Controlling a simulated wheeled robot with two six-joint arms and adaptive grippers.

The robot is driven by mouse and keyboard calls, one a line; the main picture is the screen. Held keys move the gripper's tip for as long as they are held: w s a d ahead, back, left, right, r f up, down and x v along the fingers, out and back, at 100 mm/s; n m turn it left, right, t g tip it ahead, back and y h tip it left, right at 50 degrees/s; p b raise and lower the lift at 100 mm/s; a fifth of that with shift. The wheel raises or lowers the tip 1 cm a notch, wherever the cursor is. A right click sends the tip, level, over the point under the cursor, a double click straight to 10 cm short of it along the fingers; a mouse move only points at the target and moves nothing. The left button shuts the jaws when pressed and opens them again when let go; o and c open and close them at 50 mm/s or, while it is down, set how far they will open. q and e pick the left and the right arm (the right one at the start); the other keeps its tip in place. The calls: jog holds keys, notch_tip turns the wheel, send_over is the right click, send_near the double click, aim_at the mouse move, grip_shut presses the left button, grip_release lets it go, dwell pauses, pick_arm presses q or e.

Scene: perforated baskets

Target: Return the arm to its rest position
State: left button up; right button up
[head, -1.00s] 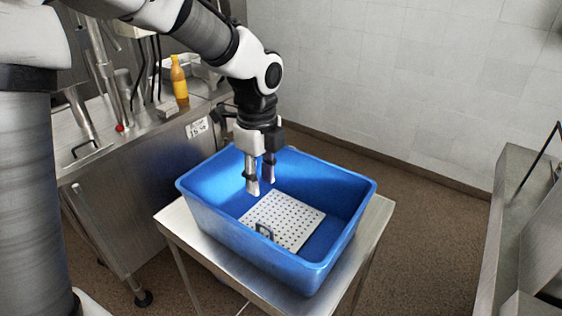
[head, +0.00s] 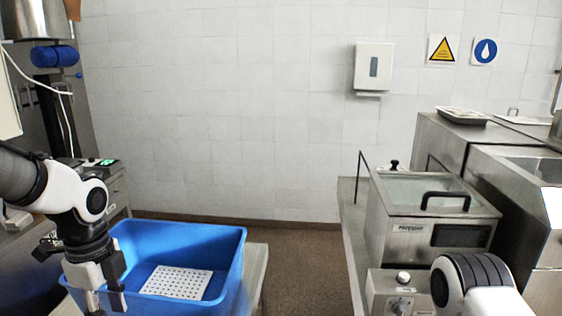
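My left arm comes in from the left, and its gripper (head: 106,306) points down over the left side of the blue bin (head: 232,262). Its fingers show near the bottom edge of the head view, apart from each other, with nothing seen between them. A white perforated plate (head: 177,282) lies inside the bin, to the right of the gripper. Part of my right arm shows at the bottom right; its gripper is out of view.
A steel machine with a glass lid and black handle (head: 446,200) stands on the right counter. A control box with knobs (head: 398,302) is in front of it. The bin stands on a steel table (head: 256,272). Brown floor (head: 305,260) lies open between table and counter.

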pick_arm(q)
jog(key=s+d+f+n+g, duration=0.15)
jog(key=s+f+n, duration=0.25)
jog(key=s+f, duration=0.7)
jog(key=s+d+f+n+g, duration=0.15)
jog(key=s+f+n, duration=0.4)
jog(key=f, duration=0.85)
jog(key=s+d+f+n+g, duration=0.1)
jog(key=s+d+f+n, duration=0.15)
jog(key=s+f, duration=0.9)
jog(key=w+f+n+t, duration=0.2)
jog(key=w+n+t, duration=0.2)
jog(key=w+n, duration=0.2)
jog(key=shift+w+a+b, duration=0.3)
jog(key=shift+w+a, duration=0.15)
jog(key=shift+w, duration=0.55)
jog(key=shift+s+f, duration=0.1)
